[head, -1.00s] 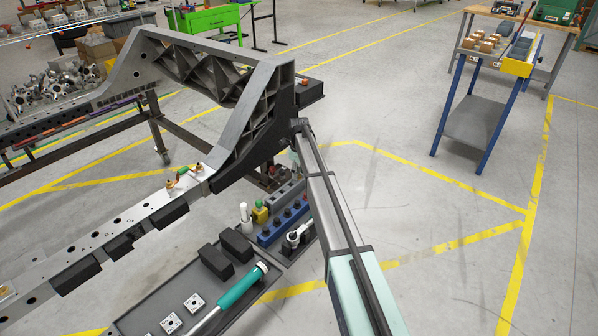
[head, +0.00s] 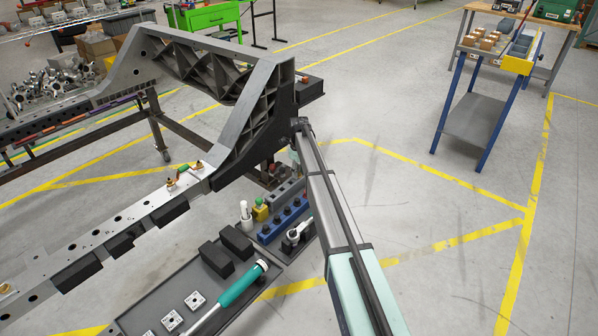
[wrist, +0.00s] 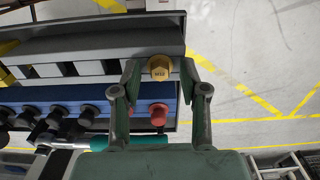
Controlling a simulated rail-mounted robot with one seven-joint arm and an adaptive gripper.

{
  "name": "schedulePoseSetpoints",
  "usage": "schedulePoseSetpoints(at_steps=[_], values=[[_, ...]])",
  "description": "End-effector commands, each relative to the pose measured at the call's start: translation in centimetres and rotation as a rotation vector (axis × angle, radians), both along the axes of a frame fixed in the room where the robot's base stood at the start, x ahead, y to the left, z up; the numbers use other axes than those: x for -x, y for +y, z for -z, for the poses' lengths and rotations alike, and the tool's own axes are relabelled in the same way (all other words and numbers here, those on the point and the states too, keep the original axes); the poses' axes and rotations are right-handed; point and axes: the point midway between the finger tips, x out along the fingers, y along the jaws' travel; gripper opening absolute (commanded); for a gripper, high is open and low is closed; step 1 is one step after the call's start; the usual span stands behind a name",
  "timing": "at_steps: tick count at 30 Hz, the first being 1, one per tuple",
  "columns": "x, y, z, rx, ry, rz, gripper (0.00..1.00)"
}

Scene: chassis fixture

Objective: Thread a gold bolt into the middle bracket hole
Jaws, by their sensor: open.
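A gold bolt (wrist: 160,67) with a marked round head sits at the right end of a grey rack (wrist: 95,48) in the wrist view. My gripper (wrist: 160,74) is open, with one finger on each side of the bolt head; I cannot tell its height over it. In the head view my gripper is hidden. The chassis frame (head: 247,110) has a large raised section and a long rail with holes (head: 95,240). Gold fittings (head: 171,186) sit on the rail. I cannot make out which hole is the middle bracket hole.
A blue rack (head: 284,222) with dark round pieces stands beside the grey rack; red pieces (wrist: 158,113) show near my fingers. A tray (head: 165,290) holds black blocks, square plates and a teal-handled tool (head: 241,284). The floor at right is clear up to a blue-legged stand (head: 470,120).

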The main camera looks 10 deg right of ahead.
Motion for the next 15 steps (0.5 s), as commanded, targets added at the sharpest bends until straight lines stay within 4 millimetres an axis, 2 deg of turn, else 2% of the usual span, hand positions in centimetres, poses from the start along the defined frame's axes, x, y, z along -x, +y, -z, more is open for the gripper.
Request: schedulePoseSetpoints(at_steps=[2,3,6,15], values=[[0.0,0.0,0.01,0.0,0.0,0.0,0.44],[0.0,0.0,0.01,0.0,0.0,0.0,0.3],[0.0,0.0,0.01,0.0,0.0,0.0,0.0],[-0.01,0.0,-0.31,0.0,0.0,0.0,0.0]])
